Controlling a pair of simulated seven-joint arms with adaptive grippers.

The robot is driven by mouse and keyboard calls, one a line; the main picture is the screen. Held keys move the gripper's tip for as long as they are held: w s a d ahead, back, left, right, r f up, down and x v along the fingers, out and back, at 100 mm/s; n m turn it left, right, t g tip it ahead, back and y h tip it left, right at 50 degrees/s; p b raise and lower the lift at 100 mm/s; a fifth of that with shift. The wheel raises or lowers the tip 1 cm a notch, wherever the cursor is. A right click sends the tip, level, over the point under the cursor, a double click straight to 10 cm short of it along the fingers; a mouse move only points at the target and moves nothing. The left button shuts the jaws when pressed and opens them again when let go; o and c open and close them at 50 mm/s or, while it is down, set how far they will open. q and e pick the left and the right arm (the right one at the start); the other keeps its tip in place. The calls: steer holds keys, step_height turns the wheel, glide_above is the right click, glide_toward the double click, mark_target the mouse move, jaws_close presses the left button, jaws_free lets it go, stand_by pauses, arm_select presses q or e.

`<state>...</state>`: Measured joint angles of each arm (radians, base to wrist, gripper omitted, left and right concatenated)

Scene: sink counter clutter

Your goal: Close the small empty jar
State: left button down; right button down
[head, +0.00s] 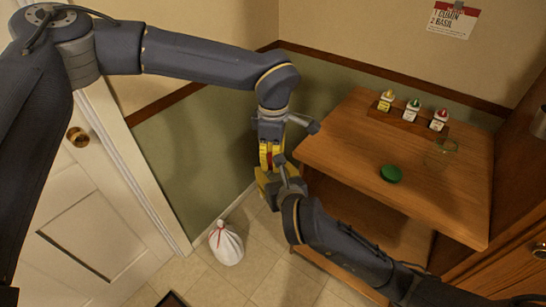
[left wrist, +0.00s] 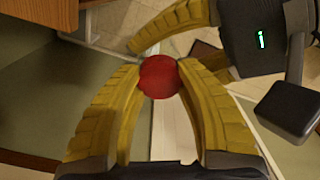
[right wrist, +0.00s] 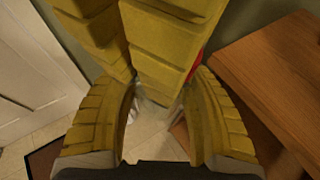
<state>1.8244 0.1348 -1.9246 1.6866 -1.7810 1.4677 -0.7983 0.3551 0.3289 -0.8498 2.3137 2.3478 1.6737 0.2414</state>
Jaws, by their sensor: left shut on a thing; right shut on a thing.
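My left gripper (left wrist: 160,85) is shut on a round red lid (left wrist: 159,77). My right gripper (right wrist: 165,110) is shut on a clear glass jar (right wrist: 152,112), only partly visible between its fingers. In the right wrist view the left gripper's yellow fingers cross in front, with a sliver of the red lid (right wrist: 197,68) beside them. In the head view the left gripper (head: 268,157) and right gripper (head: 271,186) meet in the air left of the wooden table. The jar is hidden behind the lid in the left wrist view. I cannot tell whether lid and jar touch.
On the wooden table (head: 340,150) lie a green lid (head: 391,173) and a clear glass container (head: 440,148). Several small bottles stand on a wooden rack (head: 405,122) at the back. A white bag (head: 226,245) sits on the floor below my grippers.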

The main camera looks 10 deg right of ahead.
arm_select(q)
steer(key=m, duration=0.5)
steer(key=shift+m, duration=0.3)
steer(key=c, duration=1)
jaws_free()
steer(key=shift+o, duration=0.2)
steer(key=shift+r, duration=0.1)
